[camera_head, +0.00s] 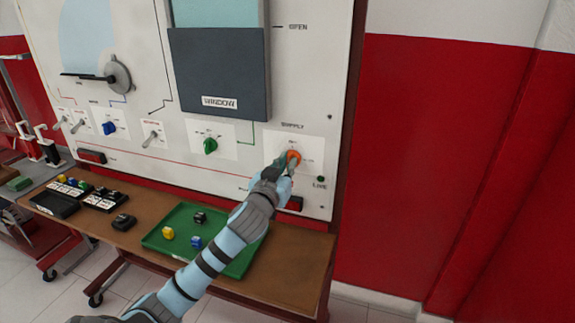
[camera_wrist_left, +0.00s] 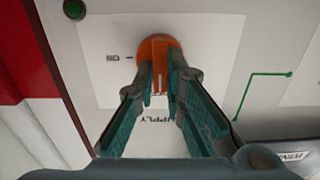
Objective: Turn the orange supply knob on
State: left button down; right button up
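The orange supply knob (camera_head: 293,157) is on the white panel below the word SUPPLY. My left gripper (camera_head: 283,168) reaches it from below and hides part of it. In the left wrist view the knob (camera_wrist_left: 158,50) has its raised bar upright in the picture, between the two fingertips of my left gripper (camera_wrist_left: 160,78). The fingers look closed against the bar's sides. A small mark beside the knob is too small to read. The dark green LIVE lamp (camera_head: 320,179) is to the knob's lower right. My right gripper is out of view.
A green knob (camera_head: 210,146) and a blue knob (camera_head: 109,128) sit farther left on the panel. The grey window block (camera_head: 222,75) juts out above. A green tray (camera_head: 154,238) with small cubes lies on the brown bench (camera_head: 296,271) below.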

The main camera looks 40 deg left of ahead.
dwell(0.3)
pick_arm(q)
jog(key=m+p, duration=0.3)
jog(key=p, duration=0.1)
jog(key=shift+r+m, duration=0.2)
jog(key=shift+m, duration=0.2)
jog(key=shift+w+d+f+m+p, duration=0.15)
jog(key=shift+m+p, duration=1.25)
jog(key=shift+m, duration=0.95)
jog(key=shift+s+f+m+p, duration=0.1)
jog(key=shift+f+m+p, duration=0.1)
jog(key=shift+m+p, duration=1.7)
jog(key=shift+w+d+f+m+p, duration=0.15)
jog(key=shift+m+p, duration=0.75)
jog(key=shift+m, duration=1.95)
jog(key=shift+s, duration=0.15)
